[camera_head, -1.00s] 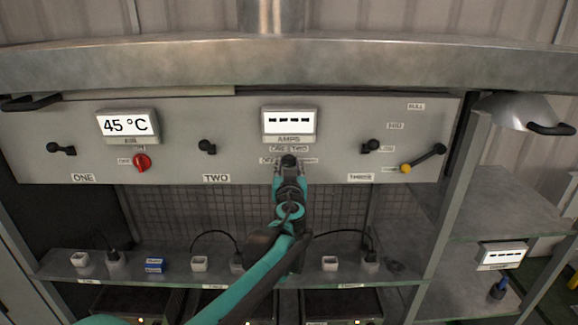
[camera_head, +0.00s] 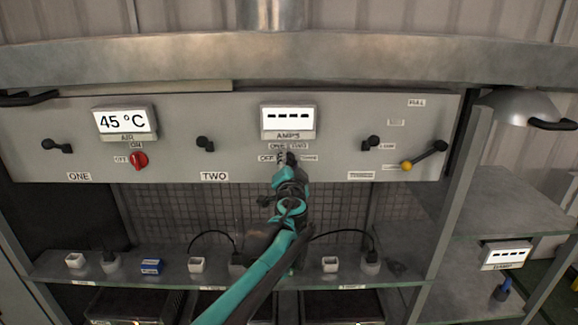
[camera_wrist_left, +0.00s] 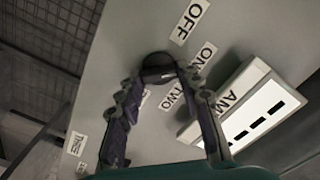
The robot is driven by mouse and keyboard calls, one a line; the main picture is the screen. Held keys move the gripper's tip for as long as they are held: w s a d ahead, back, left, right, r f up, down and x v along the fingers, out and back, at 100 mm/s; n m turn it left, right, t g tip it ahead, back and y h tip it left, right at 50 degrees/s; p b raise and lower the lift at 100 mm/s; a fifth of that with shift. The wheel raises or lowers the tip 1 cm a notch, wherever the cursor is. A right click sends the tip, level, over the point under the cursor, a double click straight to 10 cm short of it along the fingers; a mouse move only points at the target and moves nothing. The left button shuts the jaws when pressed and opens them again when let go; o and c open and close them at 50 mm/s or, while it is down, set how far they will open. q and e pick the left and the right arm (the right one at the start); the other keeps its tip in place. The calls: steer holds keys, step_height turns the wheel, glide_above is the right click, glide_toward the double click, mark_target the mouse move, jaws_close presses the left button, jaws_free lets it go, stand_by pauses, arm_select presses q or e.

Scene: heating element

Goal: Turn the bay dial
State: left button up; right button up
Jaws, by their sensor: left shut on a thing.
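The bay dial (camera_wrist_left: 158,68) is a small dark knob on the grey panel, under the AMPS display (camera_head: 288,121). In the head view my left gripper (camera_head: 287,163) covers most of it. In the left wrist view the two ridged fingers (camera_wrist_left: 170,100) are around the dial, shut on it. The OFF label (camera_wrist_left: 190,21), ONE label (camera_wrist_left: 204,56) and TWO label (camera_wrist_left: 172,97) surround the dial; another label is partly hidden between the fingers. Where the dial points is hard to tell. The AMPS display shows dashes. My right gripper is not in view.
The panel also carries a red knob (camera_head: 139,160), black levers (camera_head: 205,144) and a yellow-tipped lever (camera_head: 406,166). Below, a shelf (camera_head: 60,272) holds white blocks (camera_head: 197,265), a blue block (camera_head: 151,266) and cables. A metal hood (camera_head: 420,70) overhangs the panel.

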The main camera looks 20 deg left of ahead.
arm_select(q)
steer(key=shift+m, duration=1.2)
steer(key=o, duration=1.2)
steer(key=shift+c, duration=0.2)
steer(key=shift+d, duration=0.1)
steer(key=shift+s, duration=0.15)
steer(key=v, duration=1.2)
steer(key=shift+b, duration=0.3)
